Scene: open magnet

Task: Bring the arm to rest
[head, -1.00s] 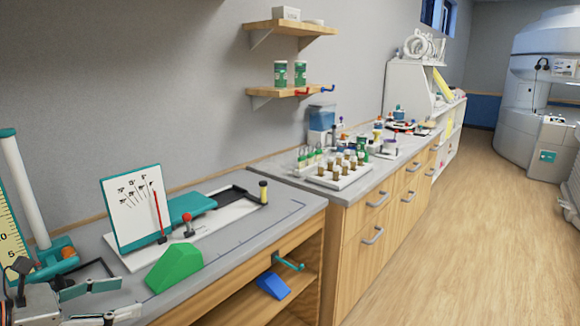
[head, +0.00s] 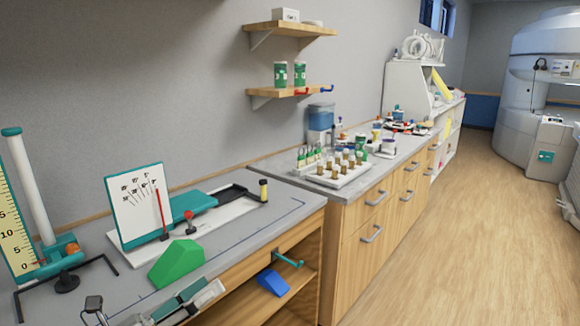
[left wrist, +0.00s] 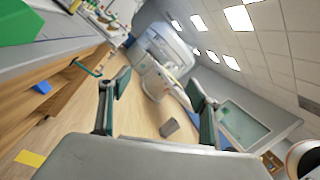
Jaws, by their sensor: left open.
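My left gripper (head: 205,290) shows at the bottom of the head view, low by the front edge of the near counter (head: 290,212). In the left wrist view its two teal-padded fingers (left wrist: 158,90) stand wide apart with nothing between them. Beyond the fingers are open floor and the large white scanner (left wrist: 165,60). The green wedge (head: 177,263) sits on the counter just behind the gripper in the head view, and I see no contact. My right gripper is in neither view.
On the near counter stand a white angle board (head: 138,205), a teal ramp (head: 190,205) and a tall tube stand (head: 30,190). A blue wedge (head: 272,282) lies on the shelf below. A vial rack (head: 340,172) is on the farther counter.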

